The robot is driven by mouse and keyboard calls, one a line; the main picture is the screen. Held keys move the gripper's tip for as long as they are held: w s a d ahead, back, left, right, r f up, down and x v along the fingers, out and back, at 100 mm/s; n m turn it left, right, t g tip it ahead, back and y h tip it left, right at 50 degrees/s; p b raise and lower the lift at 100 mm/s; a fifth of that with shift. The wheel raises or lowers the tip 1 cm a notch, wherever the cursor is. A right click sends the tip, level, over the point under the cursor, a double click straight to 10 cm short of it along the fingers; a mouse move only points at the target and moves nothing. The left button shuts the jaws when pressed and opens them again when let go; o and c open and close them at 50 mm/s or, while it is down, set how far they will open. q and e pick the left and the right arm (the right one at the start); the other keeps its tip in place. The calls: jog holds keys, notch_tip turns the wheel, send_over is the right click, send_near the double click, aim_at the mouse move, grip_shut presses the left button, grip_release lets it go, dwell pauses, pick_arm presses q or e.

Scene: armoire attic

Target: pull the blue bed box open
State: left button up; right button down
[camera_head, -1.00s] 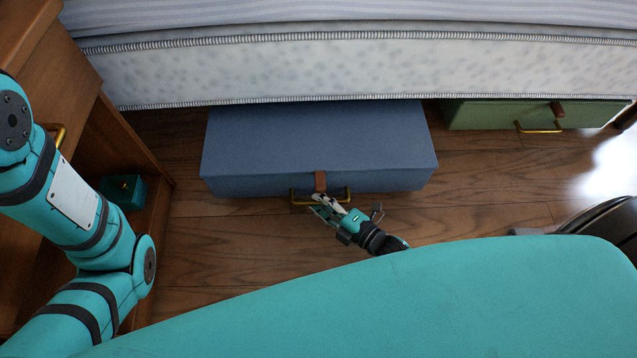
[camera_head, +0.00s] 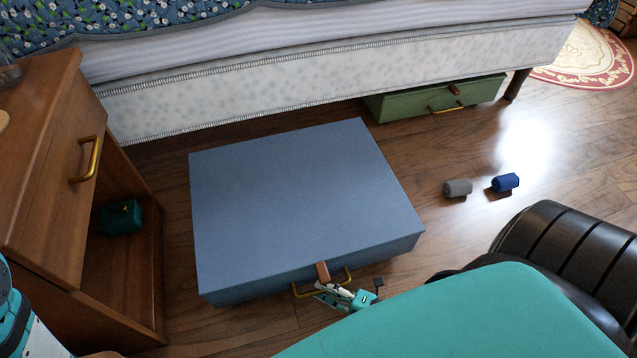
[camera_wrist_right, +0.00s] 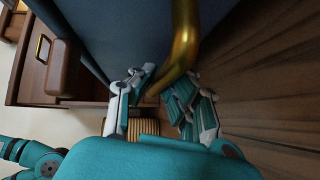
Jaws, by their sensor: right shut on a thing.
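The blue bed box (camera_head: 300,205) lies on the wooden floor, mostly out in front of the bed, with its back end near the bed's lower edge. Its front carries a brass handle (camera_head: 303,291) and a brown leather tab (camera_head: 322,271). My right gripper (camera_head: 328,293) is at the handle, shut on it. In the right wrist view the brass handle (camera_wrist_right: 184,45) runs down between the two fingers. My left gripper is not in view; only a bit of my left arm shows at the lower left edge.
A wooden nightstand (camera_head: 45,170) stands close left of the box, with a small teal box (camera_head: 121,217) on its lower shelf. A green bed box (camera_head: 436,100) is under the bed at right. A grey roll (camera_head: 457,188) and a blue roll (camera_head: 505,183) lie on the floor at right.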

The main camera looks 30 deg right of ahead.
jog(key=shift+s+a+r, duration=0.1)
jog(key=shift+s+a, duration=0.05)
jog(key=shift+s, duration=0.45)
jog(key=shift+s+a+r, duration=0.1)
jog(key=shift+s+a, duration=0.05)
jog(key=shift+s, duration=0.45)
jog(key=c, duration=1.3)
grip_release()
jog(key=shift+f, duration=0.1)
jog(key=shift+c, duration=0.2)
jog(key=shift+s, duration=0.2)
jog(key=v, duration=1.1)
jog(key=shift+s+d, duration=0.2)
jog(key=shift+s, duration=0.15)
